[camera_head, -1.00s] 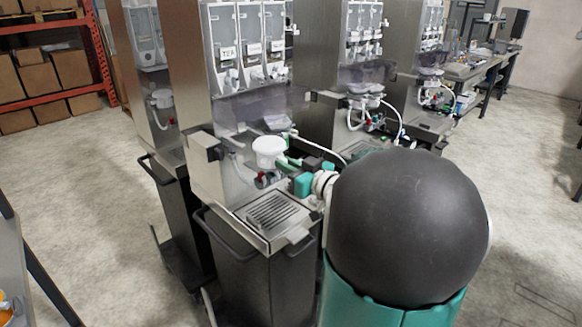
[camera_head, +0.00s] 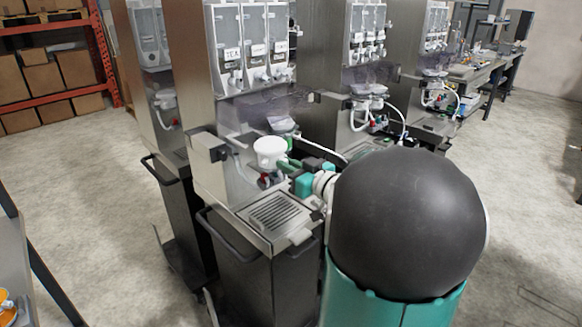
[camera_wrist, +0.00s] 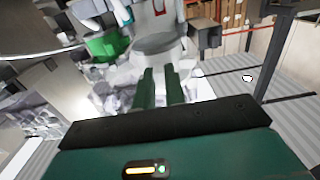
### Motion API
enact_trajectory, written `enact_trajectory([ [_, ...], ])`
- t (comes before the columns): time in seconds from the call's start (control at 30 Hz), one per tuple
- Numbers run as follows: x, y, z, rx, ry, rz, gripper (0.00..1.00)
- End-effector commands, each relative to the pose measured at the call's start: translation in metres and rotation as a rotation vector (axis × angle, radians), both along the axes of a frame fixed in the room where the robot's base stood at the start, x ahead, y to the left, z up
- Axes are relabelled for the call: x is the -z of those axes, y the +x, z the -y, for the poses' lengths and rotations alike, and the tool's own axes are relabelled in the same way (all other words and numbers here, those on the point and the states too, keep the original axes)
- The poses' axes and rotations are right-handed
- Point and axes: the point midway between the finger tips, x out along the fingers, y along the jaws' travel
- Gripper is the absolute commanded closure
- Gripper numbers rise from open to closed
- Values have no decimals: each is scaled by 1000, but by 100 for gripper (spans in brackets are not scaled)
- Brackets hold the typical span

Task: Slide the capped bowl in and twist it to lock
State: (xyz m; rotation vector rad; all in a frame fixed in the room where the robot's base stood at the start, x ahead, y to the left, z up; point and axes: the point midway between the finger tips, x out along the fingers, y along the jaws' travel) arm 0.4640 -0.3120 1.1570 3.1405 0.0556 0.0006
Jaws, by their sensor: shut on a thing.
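The white capped bowl (camera_head: 270,152) is upright in front of the nearest dispenser (camera_head: 190,90), below its labelled canisters and above the drip grate. I cannot tell whether it is seated or locked in the dispenser. My gripper (camera_head: 291,163) reaches it from the right, with its green fingers shut on the bowl's side. In the wrist view my fingers (camera_wrist: 163,86) are close together, and a pale grey rounded part, likely the bowl (camera_wrist: 158,45), shows just beyond the tips. The exact contact is unclear there.
The metal drip grate (camera_head: 271,211) lies below the bowl. A white hose (camera_head: 322,146) runs behind my gripper. More dispensers (camera_head: 325,70) stand behind and to the right. Shelves with boxes (camera_head: 50,75) are at the back left. The floor at right is clear.

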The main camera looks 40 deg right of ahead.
Motion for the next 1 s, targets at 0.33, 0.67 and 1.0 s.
enact_trajectory([
  [0.33,0,13,-1,0,0,1,100],
  [0.67,0,25,-1,-1,0,0,100],
  [1.0,0,30,-1,1,1,0,100],
])
